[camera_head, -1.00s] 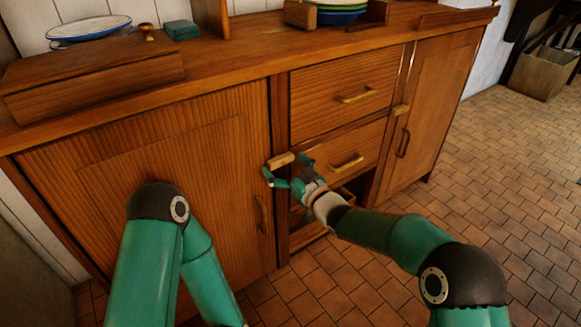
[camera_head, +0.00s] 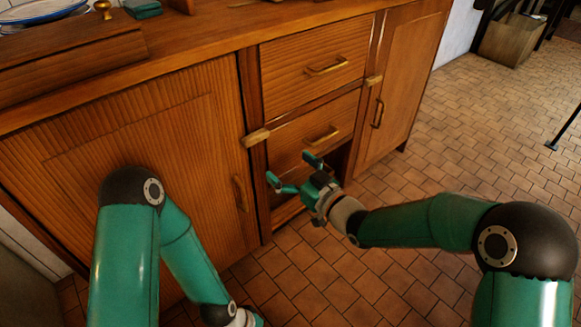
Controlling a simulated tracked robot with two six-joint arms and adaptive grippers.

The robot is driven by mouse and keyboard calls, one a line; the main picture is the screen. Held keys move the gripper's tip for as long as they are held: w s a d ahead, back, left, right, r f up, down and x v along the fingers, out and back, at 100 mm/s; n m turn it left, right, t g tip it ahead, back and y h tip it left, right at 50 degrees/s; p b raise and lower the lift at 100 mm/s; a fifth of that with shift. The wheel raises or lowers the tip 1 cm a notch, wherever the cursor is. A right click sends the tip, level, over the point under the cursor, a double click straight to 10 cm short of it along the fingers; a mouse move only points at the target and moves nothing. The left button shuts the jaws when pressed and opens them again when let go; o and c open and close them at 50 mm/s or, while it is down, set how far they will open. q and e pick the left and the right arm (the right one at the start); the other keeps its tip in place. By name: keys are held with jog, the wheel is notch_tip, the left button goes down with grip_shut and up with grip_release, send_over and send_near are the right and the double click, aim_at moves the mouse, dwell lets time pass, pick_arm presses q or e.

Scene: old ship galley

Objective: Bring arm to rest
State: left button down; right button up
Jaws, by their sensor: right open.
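My right gripper (camera_head: 291,168) is open and empty, in front of the cabinet's middle section, below and right of a small wooden latch (camera_head: 256,137). A clear gap shows between its fingertips and the latch. The latch lies roughly level across the post between the left door (camera_head: 130,165) and the drawers. My left arm reaches down in front of the left door. Only its wrist and a sliver of its gripper show at the bottom edge; its fingers are out of the picture.
Two drawers with brass handles, the upper (camera_head: 312,65) and the lower (camera_head: 295,135), look shut. A dark opening lies below them, partly hidden by my right gripper. A right door (camera_head: 405,85) has a second latch (camera_head: 374,80). Tiled floor (camera_head: 480,130) at right is largely clear.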

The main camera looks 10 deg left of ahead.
jog(key=shift+s+d, duration=0.25)
dwell(0.3)
